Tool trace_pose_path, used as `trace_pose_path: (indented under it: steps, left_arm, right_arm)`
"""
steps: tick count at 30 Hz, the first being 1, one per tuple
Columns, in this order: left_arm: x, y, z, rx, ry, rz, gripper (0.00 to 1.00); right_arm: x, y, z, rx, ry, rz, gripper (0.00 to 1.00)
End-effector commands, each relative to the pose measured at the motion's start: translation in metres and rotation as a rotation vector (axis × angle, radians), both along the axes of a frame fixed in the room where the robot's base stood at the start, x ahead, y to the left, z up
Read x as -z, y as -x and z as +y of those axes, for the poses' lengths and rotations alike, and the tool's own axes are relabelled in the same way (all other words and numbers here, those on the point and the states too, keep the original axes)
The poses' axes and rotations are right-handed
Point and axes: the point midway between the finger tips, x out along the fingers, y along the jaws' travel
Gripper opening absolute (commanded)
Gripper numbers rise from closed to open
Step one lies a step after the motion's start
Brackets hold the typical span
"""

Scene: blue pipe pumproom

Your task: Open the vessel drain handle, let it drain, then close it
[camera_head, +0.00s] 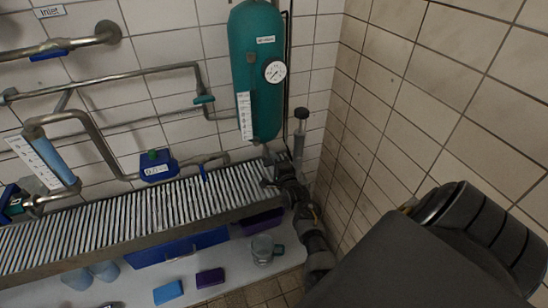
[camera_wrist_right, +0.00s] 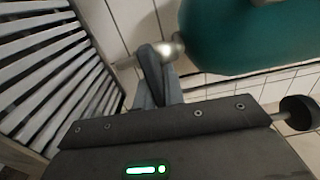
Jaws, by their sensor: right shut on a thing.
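The teal vessel (camera_head: 257,100) hangs on the tiled back wall, with a round gauge (camera_head: 275,71) and a white scale strip (camera_head: 244,115). Its teal body fills the upper right of the right wrist view (camera_wrist_right: 250,35). My right gripper (camera_head: 270,172) is just below the vessel, over the right end of the slatted grate. In the wrist view its fingers (camera_wrist_right: 157,78) are closed at a metal fitting (camera_wrist_right: 171,48) beside the vessel. The drain handle is mostly hidden by the fingers; its angle cannot be told. No flowing liquid is discernible. My left gripper is out of view.
The slatted grate (camera_head: 130,211) runs along the wall below pipes and a blue pump (camera_head: 158,166). A clear jug (camera_head: 264,250), a blue block (camera_head: 168,292) and a purple block (camera_head: 210,278) are on the white surface below. A tiled side wall (camera_head: 390,95) bounds the right.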

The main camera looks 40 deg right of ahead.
Motion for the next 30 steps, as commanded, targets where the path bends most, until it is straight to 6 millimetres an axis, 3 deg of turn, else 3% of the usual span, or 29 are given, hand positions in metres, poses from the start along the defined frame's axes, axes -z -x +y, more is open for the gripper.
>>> trace_pose_path:
  steps: [3, 4, 9, 20, 30]
  left_arm:
    - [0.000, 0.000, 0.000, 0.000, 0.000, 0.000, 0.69]
    - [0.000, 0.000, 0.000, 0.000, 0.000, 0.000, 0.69]
    - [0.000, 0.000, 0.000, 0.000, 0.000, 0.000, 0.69]
    - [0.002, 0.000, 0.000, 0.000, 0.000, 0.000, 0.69]
    - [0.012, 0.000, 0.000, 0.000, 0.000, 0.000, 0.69]
  right_arm:
    - [0.002, 0.000, 0.001, -0.001, -0.003, 0.002, 0.00]
    - [0.002, 0.000, 0.001, -0.001, -0.003, 0.002, 0.12]
    - [0.001, 0.000, 0.001, -0.001, -0.002, 0.002, 0.32]
    - [0.002, 0.007, 0.003, 0.000, 0.000, 0.001, 0.32]
    - [0.004, 0.067, 0.024, 0.000, 0.000, 0.003, 0.32]
